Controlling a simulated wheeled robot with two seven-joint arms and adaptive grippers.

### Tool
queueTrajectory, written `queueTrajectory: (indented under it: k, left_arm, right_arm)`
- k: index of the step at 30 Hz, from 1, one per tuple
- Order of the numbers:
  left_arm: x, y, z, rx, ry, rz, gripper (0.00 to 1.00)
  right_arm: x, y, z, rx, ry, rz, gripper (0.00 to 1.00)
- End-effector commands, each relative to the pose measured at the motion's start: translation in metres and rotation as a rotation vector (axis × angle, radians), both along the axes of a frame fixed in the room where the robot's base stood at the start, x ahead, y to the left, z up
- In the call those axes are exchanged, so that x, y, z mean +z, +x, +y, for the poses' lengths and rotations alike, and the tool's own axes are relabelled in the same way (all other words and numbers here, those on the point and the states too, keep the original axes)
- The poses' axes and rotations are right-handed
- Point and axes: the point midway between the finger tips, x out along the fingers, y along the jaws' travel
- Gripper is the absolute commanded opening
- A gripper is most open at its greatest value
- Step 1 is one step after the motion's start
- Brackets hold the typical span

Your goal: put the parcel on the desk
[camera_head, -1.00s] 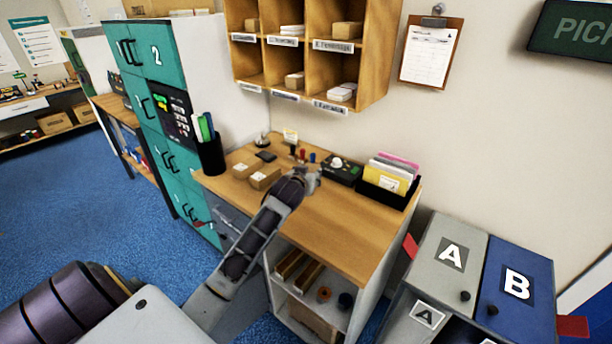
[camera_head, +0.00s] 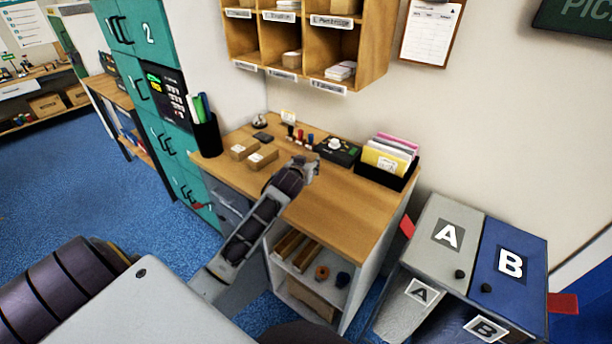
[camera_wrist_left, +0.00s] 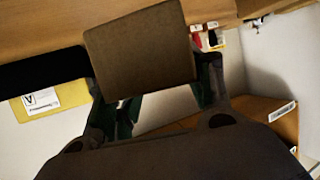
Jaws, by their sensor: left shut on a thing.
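The desk (camera_head: 330,214) has a wooden top and stands in the middle of the head view. My left gripper (camera_head: 311,168) is over the desk top, to the right of two small cartons. In the left wrist view the left gripper (camera_wrist_left: 155,88) is shut on a plain brown parcel (camera_wrist_left: 138,48), with one finger on each side. The gripper hides the parcel in the head view. I cannot tell whether the parcel touches the desk. My right gripper is not in view.
Two small cartons (camera_head: 262,157) lie at the desk's left. A black device (camera_head: 338,151) and a file tray (camera_head: 384,178) stand along the back. Teal lockers (camera_head: 147,95) are left, and A and B bins (camera_head: 449,236) right. The desk's front right is clear.

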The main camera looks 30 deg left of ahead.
Motion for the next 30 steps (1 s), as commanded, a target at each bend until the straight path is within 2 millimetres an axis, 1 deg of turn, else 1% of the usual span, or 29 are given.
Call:
queueTrajectory:
  k: [3,6,16,19,27,30]
  left_arm:
    - [-0.013,0.0,0.0,0.0,0.0,-0.001,0.21]
    - [-0.019,0.0,0.0,-0.001,0.0,-0.002,0.21]
    - [-0.02,0.0,0.0,-0.001,0.001,-0.003,0.21]
    - [-0.024,0.0,0.0,-0.001,0.0,-0.002,0.21]
    - [-0.05,0.0,0.0,-0.001,0.001,-0.001,0.21]
    - [-0.056,0.0,0.0,-0.001,0.001,-0.003,0.21]
  right_arm:
    - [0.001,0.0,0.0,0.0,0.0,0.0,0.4]
    - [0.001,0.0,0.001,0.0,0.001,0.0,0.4]
    - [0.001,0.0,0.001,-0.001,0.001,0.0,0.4]
    - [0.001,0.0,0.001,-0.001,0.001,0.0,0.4]
    - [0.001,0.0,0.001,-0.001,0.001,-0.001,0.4]
    - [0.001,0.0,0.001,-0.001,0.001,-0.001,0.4]
